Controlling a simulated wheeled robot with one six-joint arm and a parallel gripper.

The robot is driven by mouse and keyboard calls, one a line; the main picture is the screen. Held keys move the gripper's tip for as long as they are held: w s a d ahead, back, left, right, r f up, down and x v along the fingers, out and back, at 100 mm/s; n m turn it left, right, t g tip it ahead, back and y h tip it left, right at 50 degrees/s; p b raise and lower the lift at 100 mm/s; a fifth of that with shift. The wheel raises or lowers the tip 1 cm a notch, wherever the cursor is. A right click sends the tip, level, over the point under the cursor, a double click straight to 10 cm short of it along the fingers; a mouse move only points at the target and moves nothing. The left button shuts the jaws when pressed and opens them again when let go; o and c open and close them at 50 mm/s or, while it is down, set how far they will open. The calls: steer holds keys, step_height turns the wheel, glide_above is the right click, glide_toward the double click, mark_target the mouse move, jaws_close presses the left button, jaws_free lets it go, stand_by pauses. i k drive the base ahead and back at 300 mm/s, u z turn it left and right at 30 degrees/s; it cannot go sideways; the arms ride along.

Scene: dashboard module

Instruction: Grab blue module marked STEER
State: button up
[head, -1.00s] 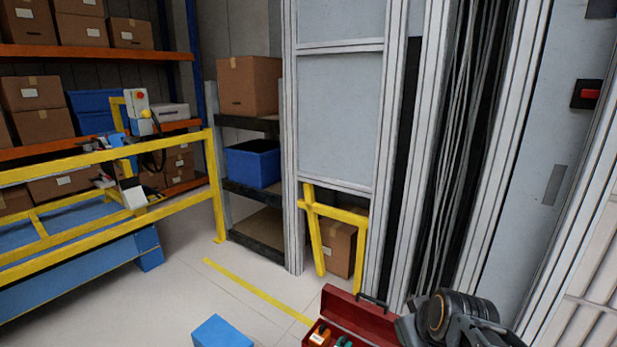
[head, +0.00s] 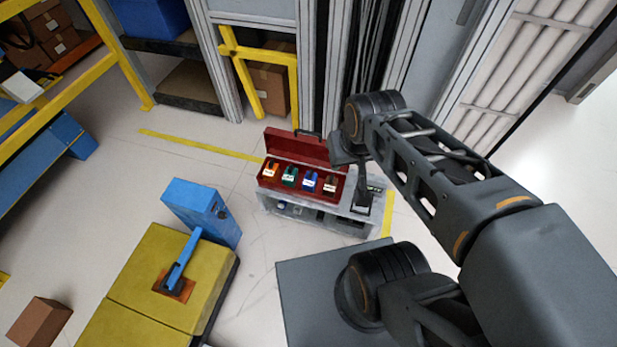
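An open red toolbox (head: 338,188) sits on a grey cart in the head view. A row of modules lies in it: orange (head: 271,169), green (head: 290,176), blue (head: 310,181) and a brownish one (head: 330,184). Each has a white label, too small to read, so I cannot confirm STEER on the blue one. My gripper (head: 362,205) hangs down at the right end of the toolbox, to the right of the modules. Its fingers are small and dark, and I cannot tell if they are open or shut. No module shows in it.
A blue box-like post (head: 203,210) and a yellow unit (head: 145,290) with a blue lever stand at left. A brown box (head: 40,322) lies at lower left. Yellow railing (head: 262,55) and shelves are behind.

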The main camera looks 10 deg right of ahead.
mark_target(310, 183)
steer(key=z, duration=0.2)
steer(key=k, duration=0.4)
steer(key=u, duration=0.85)
steer(key=i, duration=0.95)
steer(key=z, duration=0.65)
